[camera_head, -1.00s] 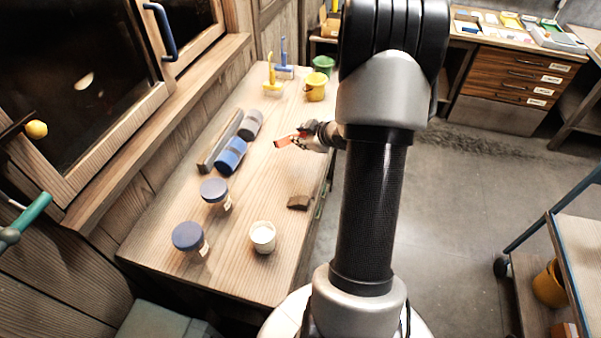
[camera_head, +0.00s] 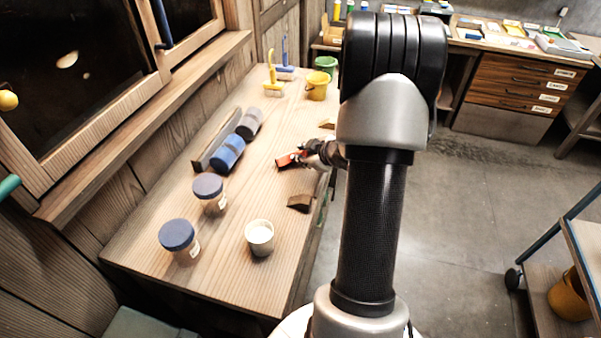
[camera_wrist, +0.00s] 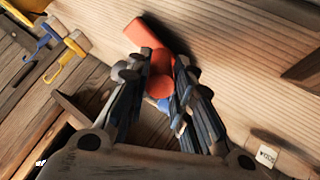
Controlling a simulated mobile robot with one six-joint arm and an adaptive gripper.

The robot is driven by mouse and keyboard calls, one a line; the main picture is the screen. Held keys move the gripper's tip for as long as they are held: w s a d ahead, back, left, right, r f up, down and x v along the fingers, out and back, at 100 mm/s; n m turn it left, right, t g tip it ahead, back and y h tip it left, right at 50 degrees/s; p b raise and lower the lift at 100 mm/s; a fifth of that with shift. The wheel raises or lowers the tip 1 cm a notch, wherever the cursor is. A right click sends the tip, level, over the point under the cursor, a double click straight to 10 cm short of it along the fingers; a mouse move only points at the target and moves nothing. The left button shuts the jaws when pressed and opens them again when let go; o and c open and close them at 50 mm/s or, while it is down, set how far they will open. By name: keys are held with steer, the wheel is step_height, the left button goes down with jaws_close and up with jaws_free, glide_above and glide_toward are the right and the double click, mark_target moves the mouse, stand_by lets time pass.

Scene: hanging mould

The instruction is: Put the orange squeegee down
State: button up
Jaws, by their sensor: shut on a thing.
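The orange squeegee (camera_head: 288,160) is at the right side of the wooden table (camera_head: 232,258), in my gripper (camera_head: 306,157). In the wrist view my gripper (camera_wrist: 160,72) is shut on the orange squeegee (camera_wrist: 146,33), with the fingers on either side of its handle. The squeegee's head points away from the palm, toward the tabletop. It is very near the table; I cannot tell whether it touches. Part of its handle is hidden between the fingers.
A blue roll (camera_head: 229,151) and a grey roll (camera_head: 249,122) lie left of the gripper. A brown block (camera_head: 300,203) and white cup (camera_head: 259,236) are nearer. Two lidded jars (camera_head: 208,190) stand left. Yellow (camera_head: 272,78) and blue (camera_head: 285,60) squeegees and two buckets (camera_head: 317,86) are at the far end.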

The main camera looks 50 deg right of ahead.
steer(key=o, duration=0.8)
steer(key=p+v, duration=0.4)
steer(key=v, duration=0.4)
steer(key=shift+p, duration=0.35)
